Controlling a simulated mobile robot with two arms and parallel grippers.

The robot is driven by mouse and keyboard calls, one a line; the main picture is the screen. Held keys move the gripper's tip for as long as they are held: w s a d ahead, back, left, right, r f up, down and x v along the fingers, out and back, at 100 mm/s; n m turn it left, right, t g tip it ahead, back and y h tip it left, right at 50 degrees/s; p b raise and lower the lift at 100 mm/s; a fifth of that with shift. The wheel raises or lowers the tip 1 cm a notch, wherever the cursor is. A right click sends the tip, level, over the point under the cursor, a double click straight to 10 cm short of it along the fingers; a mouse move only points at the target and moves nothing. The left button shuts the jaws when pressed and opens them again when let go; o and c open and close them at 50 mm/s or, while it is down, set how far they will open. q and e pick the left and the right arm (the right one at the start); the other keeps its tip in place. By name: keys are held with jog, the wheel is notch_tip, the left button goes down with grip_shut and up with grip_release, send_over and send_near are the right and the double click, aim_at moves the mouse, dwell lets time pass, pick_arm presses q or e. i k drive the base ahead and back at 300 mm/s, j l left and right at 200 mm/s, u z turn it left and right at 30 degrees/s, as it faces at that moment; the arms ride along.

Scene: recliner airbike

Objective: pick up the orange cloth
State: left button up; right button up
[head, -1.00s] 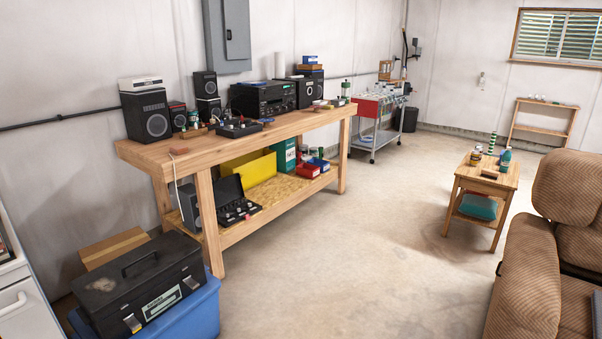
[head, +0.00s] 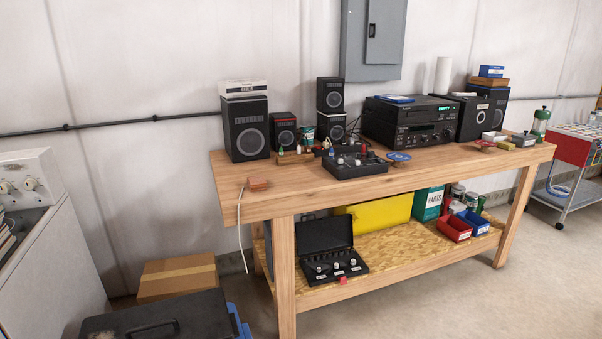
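A small orange-brown item (head: 258,184) lies near the left front corner of the wooden workbench top (head: 225,170). It may be the orange cloth, but it is too small to tell; it looks blocky. A white cord (head: 240,232) hangs over the bench's left end beside it. No other clearly orange cloth shows. Neither of my grippers is in view.
Speakers (head: 246,130), a black stereo (head: 408,122) and a black mixer (head: 354,161) stand farther back on the bench. A black toolbox (head: 155,318) and a cardboard box (head: 178,278) sit at lower left. Floor (head: 450,305) is clear at lower right.

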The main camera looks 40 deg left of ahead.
aim_at(257, 183)
jog(key=i+u, duration=0.15)
jog(key=i, duration=0.3)
jog(key=i+l+u, duration=0.15)
jog(key=i, duration=0.35)
jog(key=i+l+u, duration=0.15)
jog(key=i, duration=0.3)
jog(key=i+u, duration=0.25)
jog(key=u, duration=0.2)
jog(key=i+l+u, duration=0.15)
jog(key=u, duration=0.35)
jog(key=i+l+u, duration=0.25)
jog(key=u, duration=0.2)
jog(key=i+l+u, duration=0.2)
jog(key=u, duration=0.3)
jog(key=l, duration=0.1)
